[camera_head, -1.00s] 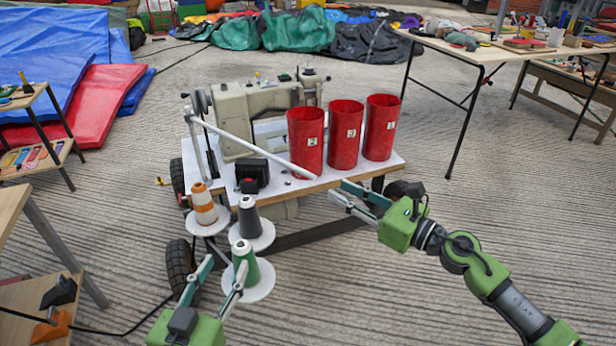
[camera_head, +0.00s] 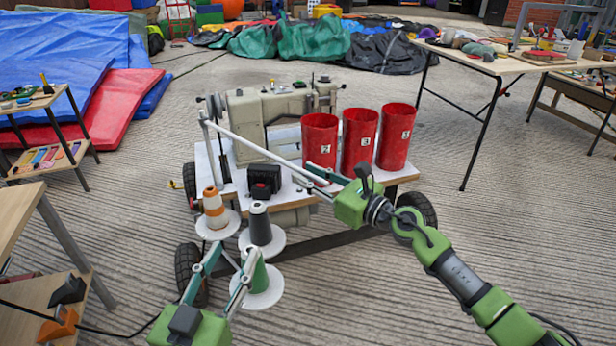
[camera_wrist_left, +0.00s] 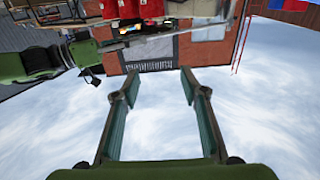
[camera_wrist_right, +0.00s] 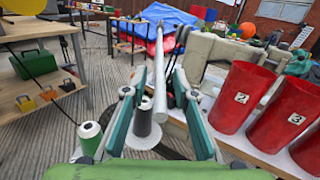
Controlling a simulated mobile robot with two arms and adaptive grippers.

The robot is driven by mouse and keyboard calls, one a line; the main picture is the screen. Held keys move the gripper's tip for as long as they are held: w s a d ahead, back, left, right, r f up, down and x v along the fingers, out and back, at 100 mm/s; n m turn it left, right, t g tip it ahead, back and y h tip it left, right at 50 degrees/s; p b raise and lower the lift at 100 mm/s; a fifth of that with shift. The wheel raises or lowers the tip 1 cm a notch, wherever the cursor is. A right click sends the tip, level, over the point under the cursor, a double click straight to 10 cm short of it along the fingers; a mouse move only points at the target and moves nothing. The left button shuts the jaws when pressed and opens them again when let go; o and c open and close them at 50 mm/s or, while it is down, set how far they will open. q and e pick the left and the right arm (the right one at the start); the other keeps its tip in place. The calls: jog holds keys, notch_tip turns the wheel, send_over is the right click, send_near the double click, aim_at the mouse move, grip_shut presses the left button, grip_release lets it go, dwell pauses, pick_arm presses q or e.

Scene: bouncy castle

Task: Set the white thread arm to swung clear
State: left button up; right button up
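The white thread arm (camera_head: 250,143) is a long thin bar. It slants from a post at the left of the sewing machine (camera_head: 270,115) down across the cart top, in front of the red bins. My right gripper (camera_head: 312,178) is at its near right end, by the bins. In the right wrist view the bar (camera_wrist_right: 160,75) runs between the spread fingers (camera_wrist_right: 155,90); contact cannot be told. My left gripper (camera_head: 228,258) is open and empty, in front of the thread cones in the head view. Its spread fingers also show in the left wrist view (camera_wrist_left: 157,75).
Red numbered bins (camera_head: 358,140) stand on the right of the white cart top (camera_head: 398,176). A black box (camera_head: 264,180) sits near its front edge. Orange-white (camera_head: 215,208), grey (camera_head: 260,225) and green (camera_head: 256,272) thread cones stand on discs in front. Tables flank both sides.

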jog(key=shift+w+a, duration=0.15)
grip_shut()
